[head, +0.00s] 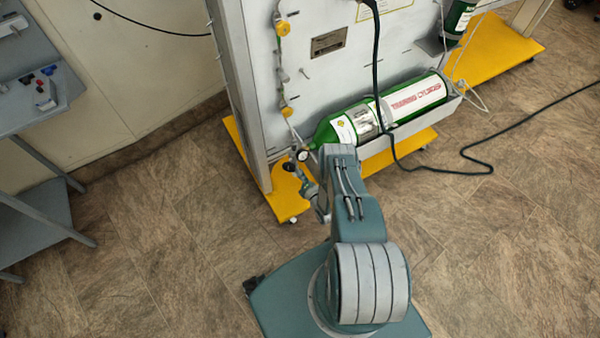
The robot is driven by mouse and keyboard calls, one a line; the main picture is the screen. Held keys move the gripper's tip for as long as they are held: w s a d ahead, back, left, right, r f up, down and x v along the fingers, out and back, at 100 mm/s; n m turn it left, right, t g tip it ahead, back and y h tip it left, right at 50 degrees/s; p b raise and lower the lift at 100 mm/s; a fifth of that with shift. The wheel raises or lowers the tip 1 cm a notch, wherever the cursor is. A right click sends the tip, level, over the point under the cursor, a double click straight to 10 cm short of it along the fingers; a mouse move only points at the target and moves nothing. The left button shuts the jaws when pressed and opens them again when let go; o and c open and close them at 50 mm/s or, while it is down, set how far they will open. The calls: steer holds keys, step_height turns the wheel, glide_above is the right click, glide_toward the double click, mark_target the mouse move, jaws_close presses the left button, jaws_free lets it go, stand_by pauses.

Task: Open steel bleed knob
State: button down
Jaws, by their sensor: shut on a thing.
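A green oxygen cylinder (385,112) with white labels lies sideways in a bracket low on the grey trainer panel (330,65). A small round gauge (303,155) shows at its left, valve end. My arm reaches from the bottom of the view to this valve end. My gripper (307,180) is just below the gauge, small and partly hidden by my own wrist. It is shut on a small part there, at the place of the steel bleed knob. The knob itself is too small and covered to make out.
Yellow feet (290,195) of the trainer stand on the brown tiled floor. A dark cable (470,160) hangs down the panel and runs over the floor to the right. A grey bench (40,90) with small parts is at the left. Floor between them is clear.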

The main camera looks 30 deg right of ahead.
steer(key=shift+s+a+f+n, duration=0.1)
steer(key=shift+f+n, duration=0.05)
steer(key=shift+n, duration=0.45)
steer(key=shift+s+a+f+n, duration=0.1)
steer(key=shift+n, duration=0.5)
steer(key=shift+c, duration=1.9)
jaws_free()
steer(key=shift+w+d+r, duration=0.1)
steer(key=s, duration=0.7)
steer(key=shift+s, duration=0.25)
steer(key=shift+d, duration=0.1)
